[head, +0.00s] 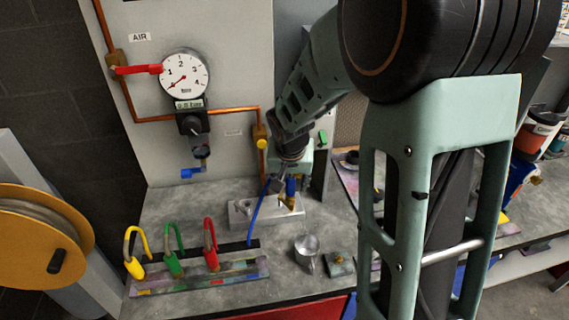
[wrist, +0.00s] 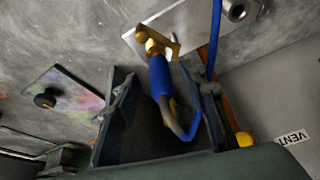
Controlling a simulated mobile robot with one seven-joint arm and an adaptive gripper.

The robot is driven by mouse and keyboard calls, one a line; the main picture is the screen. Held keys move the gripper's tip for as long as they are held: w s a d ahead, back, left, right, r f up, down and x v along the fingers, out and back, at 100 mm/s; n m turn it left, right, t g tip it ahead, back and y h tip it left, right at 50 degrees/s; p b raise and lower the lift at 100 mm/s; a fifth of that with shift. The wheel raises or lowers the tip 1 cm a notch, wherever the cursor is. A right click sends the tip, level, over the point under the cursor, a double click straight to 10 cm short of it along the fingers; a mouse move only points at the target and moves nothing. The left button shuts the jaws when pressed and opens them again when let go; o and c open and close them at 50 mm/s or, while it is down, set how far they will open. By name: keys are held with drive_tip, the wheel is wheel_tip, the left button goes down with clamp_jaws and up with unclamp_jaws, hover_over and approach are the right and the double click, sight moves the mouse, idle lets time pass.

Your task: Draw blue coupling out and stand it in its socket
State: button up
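The blue coupling (head: 291,187) is upright, its brass lower end in a brass fitting on a pale metal block (head: 265,213). In the wrist view, the blue coupling (wrist: 160,78) has a grey curved piece at its near end and a blue hose beside it. My gripper (head: 287,172) is directly over it in the head view. In the wrist view my gripper (wrist: 163,85) has its fingers apart on either side of the coupling, with gaps visible.
Yellow (head: 134,266), green (head: 173,264) and red (head: 211,257) looped pieces stand in a paint-stained rack (head: 255,270). A gauge (head: 185,75) and copper pipe (head: 235,111) are on the back panel.

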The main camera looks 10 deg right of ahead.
drive_tip(key=shift+x, duration=1.25)
clamp_jaws()
drive_tip(key=c, duration=0.7)
unclamp_jaws()
clamp_jaws()
drive_tip(key=shift+r+p, duration=0.3)
drive_tip(key=shift+r, duration=0.3)
drive_tip(key=shift+r+p, duration=1.7)
drive_tip(key=shift+r, duration=0.8)
